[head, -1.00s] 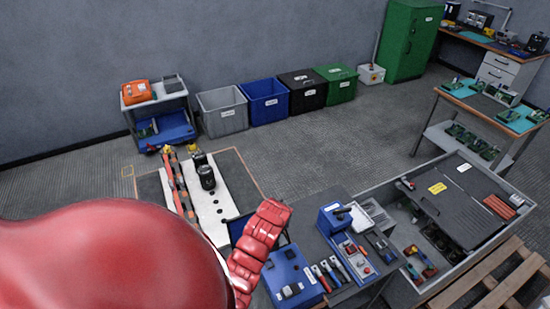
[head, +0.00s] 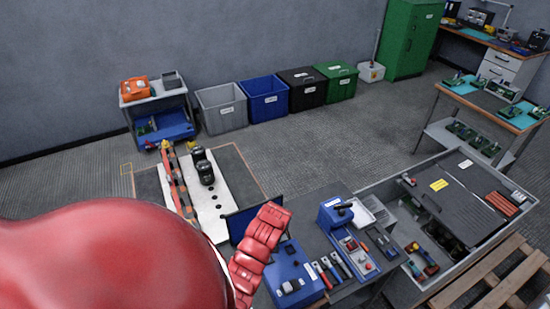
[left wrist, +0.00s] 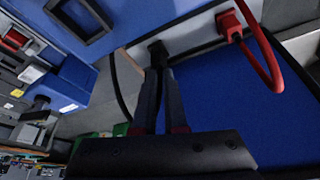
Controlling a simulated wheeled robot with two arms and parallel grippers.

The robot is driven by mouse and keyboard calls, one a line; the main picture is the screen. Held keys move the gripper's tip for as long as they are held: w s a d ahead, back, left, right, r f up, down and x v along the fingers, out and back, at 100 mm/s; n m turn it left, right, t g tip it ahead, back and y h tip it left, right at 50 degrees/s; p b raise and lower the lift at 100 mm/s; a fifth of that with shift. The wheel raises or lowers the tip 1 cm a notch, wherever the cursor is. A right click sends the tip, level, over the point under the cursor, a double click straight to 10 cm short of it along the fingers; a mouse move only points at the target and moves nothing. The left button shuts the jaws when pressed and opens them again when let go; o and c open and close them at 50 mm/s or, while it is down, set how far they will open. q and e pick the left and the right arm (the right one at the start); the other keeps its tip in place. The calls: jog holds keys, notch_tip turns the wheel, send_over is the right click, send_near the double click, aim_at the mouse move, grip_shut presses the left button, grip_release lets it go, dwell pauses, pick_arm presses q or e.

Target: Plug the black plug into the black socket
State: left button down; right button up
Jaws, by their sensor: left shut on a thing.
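In the left wrist view my left gripper (left wrist: 160,100) is shut on the black plug (left wrist: 157,52), gripping it between its two dark fingers. The plug's tip lies at a light grey strip beside a blue panel (left wrist: 225,100). A black cable (left wrist: 117,85) hangs to the left of the fingers. The black socket is not clearly visible; the plug and fingers may hide it, and I cannot tell whether the plug touches it. A red plug (left wrist: 231,24) with a red cable sits on the strip to the right. My right gripper is not in view.
In the head view a bench with a blue box (head: 292,272) and hand tools stands in front. A large grey crate (head: 400,262) is at right. Black cylinders (head: 205,172) stand on a white floor board (head: 228,198). Bins line the wall; open floor lies between.

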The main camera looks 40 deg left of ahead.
pick_arm(q)
jog(key=shift+f, duration=0.4)
jog(key=c, duration=0.9)
grip_release()
jog(key=shift+s+d+r+b, duration=0.1)
jog(key=shift+d+r+b, duration=0.05)
jog(key=shift+r+b, duration=0.35)
jog(key=p+v, duration=0.6)
jog(key=v, duration=1)
jog(key=shift+r, duration=0.15)
